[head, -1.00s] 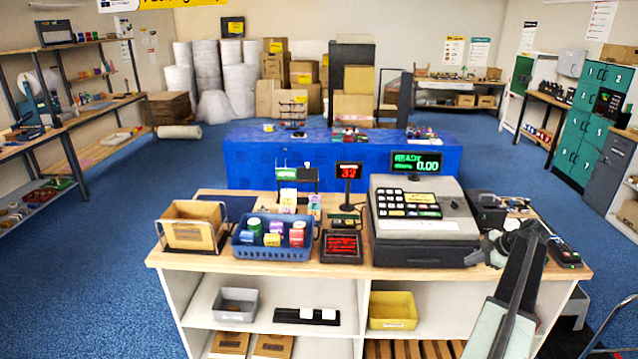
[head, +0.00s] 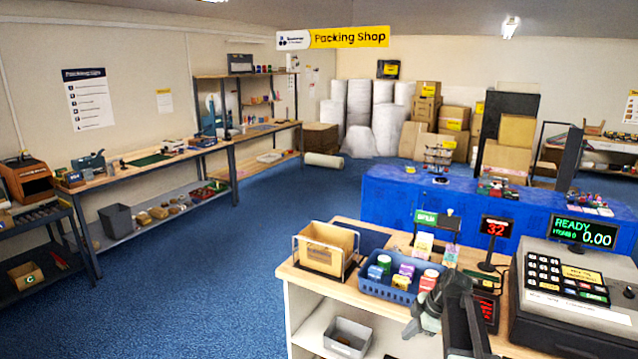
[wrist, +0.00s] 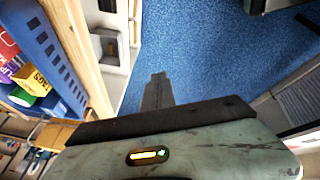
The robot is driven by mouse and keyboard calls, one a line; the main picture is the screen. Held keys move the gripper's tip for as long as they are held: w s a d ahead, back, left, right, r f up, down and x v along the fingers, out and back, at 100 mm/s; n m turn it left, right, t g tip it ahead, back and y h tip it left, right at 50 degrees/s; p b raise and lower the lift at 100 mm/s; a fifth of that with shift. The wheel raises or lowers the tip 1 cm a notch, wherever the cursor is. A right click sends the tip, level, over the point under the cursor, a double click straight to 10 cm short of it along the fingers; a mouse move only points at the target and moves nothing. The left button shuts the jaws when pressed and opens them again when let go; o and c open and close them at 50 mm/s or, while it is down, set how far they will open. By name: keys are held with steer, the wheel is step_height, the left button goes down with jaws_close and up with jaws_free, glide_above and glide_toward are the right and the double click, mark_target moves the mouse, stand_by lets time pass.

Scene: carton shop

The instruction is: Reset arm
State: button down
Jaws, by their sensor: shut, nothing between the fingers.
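My gripper (head: 447,298) shows at the lower right of the head view, in front of the counter (head: 290,275) and close to the blue basket (head: 372,287). In the wrist view my gripper (wrist: 157,92) points out over the blue carpet, its fingers together with nothing between them. The blue basket (wrist: 50,60) and the counter's wooden edge (wrist: 75,45) lie to the left there. My arm hides part of the counter front in the head view.
The counter holds a wire holder with a cardboard piece (head: 325,250), a card reader (head: 483,308) and a cash register (head: 575,285). A blue-covered table (head: 400,200) stands behind. Workbenches (head: 150,172) line the left wall. Blue carpet (head: 200,270) is open at left.

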steer(key=s+a+f+m+g+h, duration=0.15)
steer(key=s+a, duration=0.45)
steer(key=a, duration=0.6)
steer(key=s+f+m+g+h, duration=0.1)
steer(key=s+m+h, duration=0.1)
steer(key=s+m, duration=0.7)
steer(key=shift+s+f+m+b, duration=0.25)
steer(key=shift+s+m+b, duration=0.1)
steer(key=shift+m, duration=2.7)
steer(key=shift+h, duration=0.25)
